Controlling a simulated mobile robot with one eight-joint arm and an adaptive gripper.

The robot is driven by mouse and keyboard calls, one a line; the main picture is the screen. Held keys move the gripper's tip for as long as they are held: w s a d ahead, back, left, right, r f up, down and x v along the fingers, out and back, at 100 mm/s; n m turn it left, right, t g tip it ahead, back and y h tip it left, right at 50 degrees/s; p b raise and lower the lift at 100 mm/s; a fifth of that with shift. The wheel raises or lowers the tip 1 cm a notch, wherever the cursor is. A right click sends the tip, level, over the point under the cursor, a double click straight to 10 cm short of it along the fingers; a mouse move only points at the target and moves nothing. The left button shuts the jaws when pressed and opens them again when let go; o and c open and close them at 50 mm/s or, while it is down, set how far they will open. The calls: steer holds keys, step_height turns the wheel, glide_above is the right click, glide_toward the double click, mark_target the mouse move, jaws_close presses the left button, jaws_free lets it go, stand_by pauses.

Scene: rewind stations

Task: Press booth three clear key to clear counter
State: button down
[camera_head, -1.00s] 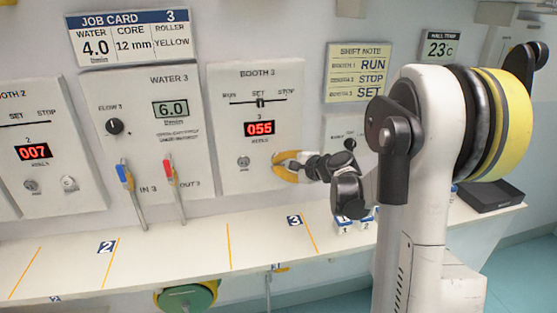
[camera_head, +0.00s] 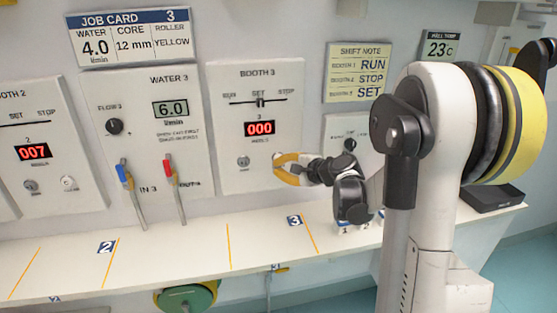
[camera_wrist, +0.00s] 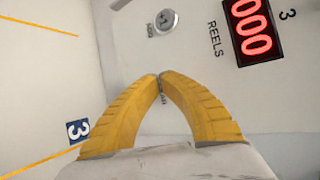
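The booth three panel (camera_head: 229,94) is white, with its slider at SET and a red counter (camera_head: 260,129) reading 000. The counter also shows in the wrist view (camera_wrist: 252,30). My gripper (camera_head: 276,165) is at the lower right of this panel. In the wrist view its yellow fingers (camera_wrist: 160,76) meet at the tips against or very near the panel, with nothing seen between them. The clear key is not visible; the fingertips cover that spot, with a small label partly showing between them. A round metal button (camera_wrist: 166,20) is clear of the fingers.
The water 3 panel (camera_head: 144,83), with a blue lever (camera_head: 122,172) and a red lever (camera_head: 168,170), stands to the left. A white shelf (camera_head: 180,239) with yellow lines runs below the panels. A shift note (camera_head: 358,72) hangs to the upper right.

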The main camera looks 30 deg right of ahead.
steer(key=s, duration=0.2)
steer(key=s+a, duration=0.1)
steer(key=s, duration=0.1)
steer(key=shift+s+a, duration=0.2)
steer(key=shift+s, duration=0.2)
stand_by(0.8)
steer(key=s+a+r+n+g, duration=0.2)
steer(key=s+a+n+g, duration=0.2)
steer(key=s+a+n, duration=0.7)
steer(key=s+a+f+n+g+h, duration=0.1)
steer(key=s+a+n, duration=0.2)
steer(key=s, duration=0.4)
steer(key=s+a+f+n+g+h, duration=0.1)
steer(key=s+a+n+h, duration=0.1)
steer(key=s, duration=0.5)
steer(key=shift+s+a+f+n+h, duration=0.15)
steer(key=shift+s+a+n+h, duration=0.25)
steer(key=shift+n, duration=0.5)
